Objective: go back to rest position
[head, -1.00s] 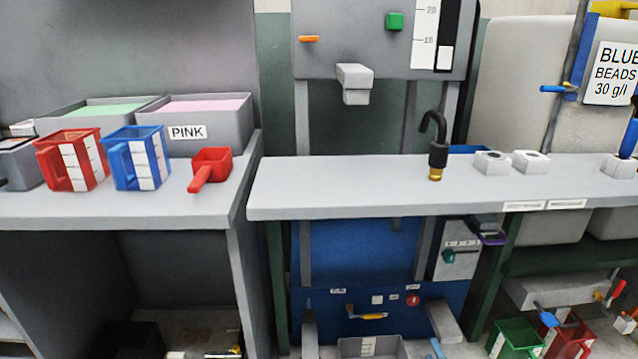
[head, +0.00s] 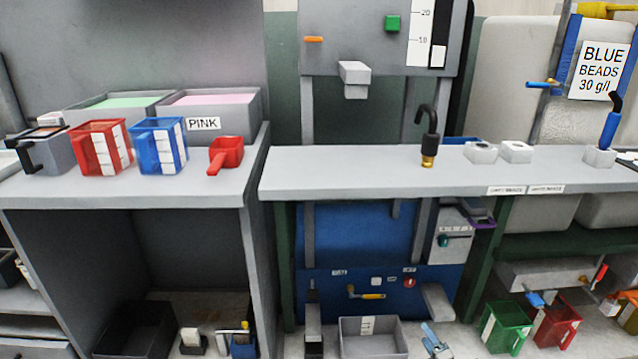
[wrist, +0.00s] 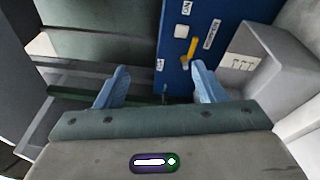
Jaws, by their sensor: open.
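My gripper (wrist: 157,86) shows in the wrist view as two light blue fingers. They stand wide apart with nothing between them. The blue press panel (wrist: 222,18) with its yellow-orange handle (wrist: 193,48) lies beyond the fingers, apart from them. A grey box (wrist: 252,62) with a white label is right of the fingers. In the head view, the press panel (head: 327,283) is below the counter (head: 380,182).
On the left bench are a red jug (head: 98,148), a blue jug (head: 160,150), a red scoop (head: 225,154) and the PINK bin (head: 240,120). A black tap-like nozzle (head: 428,132) stands on the counter. A grey bin (head: 389,342), green container (head: 507,327) and red container (head: 556,325) are below.

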